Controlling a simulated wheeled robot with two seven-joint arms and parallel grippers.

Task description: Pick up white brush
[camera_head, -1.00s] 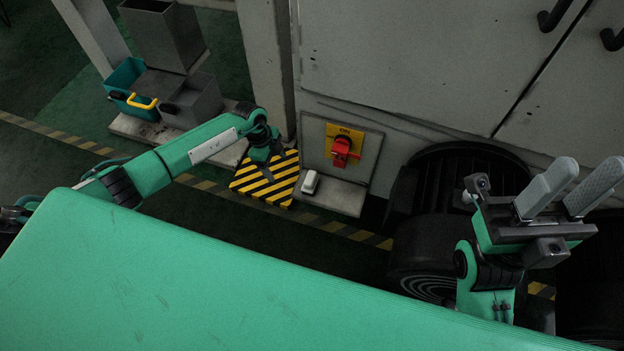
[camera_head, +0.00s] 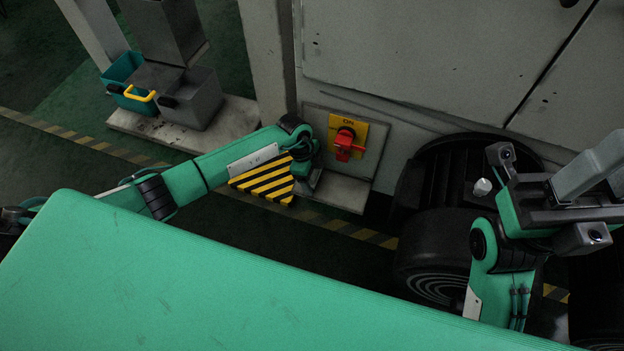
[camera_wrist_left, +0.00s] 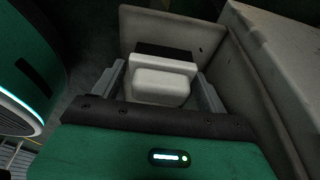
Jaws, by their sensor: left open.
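The white brush (camera_wrist_left: 160,88) shows in the left wrist view as a white block with a dark strip along its far side. It sits on a grey ledge (camera_wrist_left: 140,28) against a panel. My left gripper (camera_wrist_left: 160,85) is open, with one finger on each side of the brush; I cannot tell whether they touch it. In the head view my left gripper (camera_head: 312,178) is over the ledge and the brush is hidden behind it. My right gripper (camera_head: 606,172) is raised at the right edge, open and empty, partly cut off.
A red and yellow switch (camera_head: 346,143) is on the panel just right of my left gripper. A black-and-yellow striped plate (camera_head: 265,181) is beside my left forearm. Black rolls (camera_head: 440,250) stand to the right. Grey and teal bins (camera_head: 195,98) stand at the left.

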